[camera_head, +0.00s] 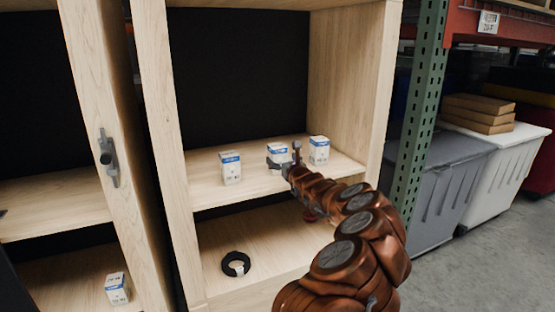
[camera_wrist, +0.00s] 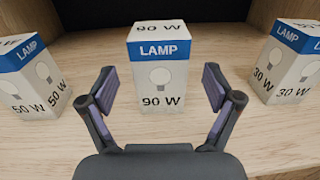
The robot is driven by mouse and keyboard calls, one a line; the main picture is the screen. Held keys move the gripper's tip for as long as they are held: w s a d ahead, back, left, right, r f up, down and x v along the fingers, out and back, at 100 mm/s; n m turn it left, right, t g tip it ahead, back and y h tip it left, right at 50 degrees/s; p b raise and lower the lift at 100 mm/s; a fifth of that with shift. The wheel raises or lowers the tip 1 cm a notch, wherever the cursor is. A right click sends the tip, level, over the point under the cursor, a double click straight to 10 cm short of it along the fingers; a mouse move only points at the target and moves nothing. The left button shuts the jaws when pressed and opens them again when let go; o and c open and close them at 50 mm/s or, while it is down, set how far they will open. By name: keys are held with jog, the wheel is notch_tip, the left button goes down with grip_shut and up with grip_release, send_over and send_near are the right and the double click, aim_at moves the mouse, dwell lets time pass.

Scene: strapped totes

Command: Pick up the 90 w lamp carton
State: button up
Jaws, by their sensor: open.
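The 90 W lamp carton (camera_wrist: 160,72), white with a blue LAMP band, stands upright on the shelf in the middle of the wrist view. In the head view the same carton (camera_head: 278,152) is the middle one of three, partly hidden by my gripper (camera_head: 283,163). My gripper also shows in the wrist view (camera_wrist: 158,88), open, with one finger to each side of the front of the 90 W carton. The fingers look apart from the carton, and nothing is held.
The 50 W carton (camera_wrist: 32,78) stands left and the 30 W carton (camera_wrist: 288,62) right on the same shelf (camera_head: 208,188). A black ring-shaped roll (camera_head: 236,264) lies on the lower shelf. Another carton (camera_head: 117,288) is at lower left. A wooden side wall (camera_head: 345,85) bounds the right.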

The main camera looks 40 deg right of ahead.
aim_at(280, 159)
jog(key=shift+w+d+f+p, duration=0.2)
jog(key=shift+w+d, duration=0.1)
jog(key=shift+w, duration=0.35)
jog(key=shift+w+d+f+p, duration=0.2)
jog(key=shift+w+d, duration=0.1)
jog(key=shift+w, duration=0.3)
jog(key=shift+x, duration=0.9)
jog(key=shift+a, duration=0.1)
jog(key=c, duration=1.3)
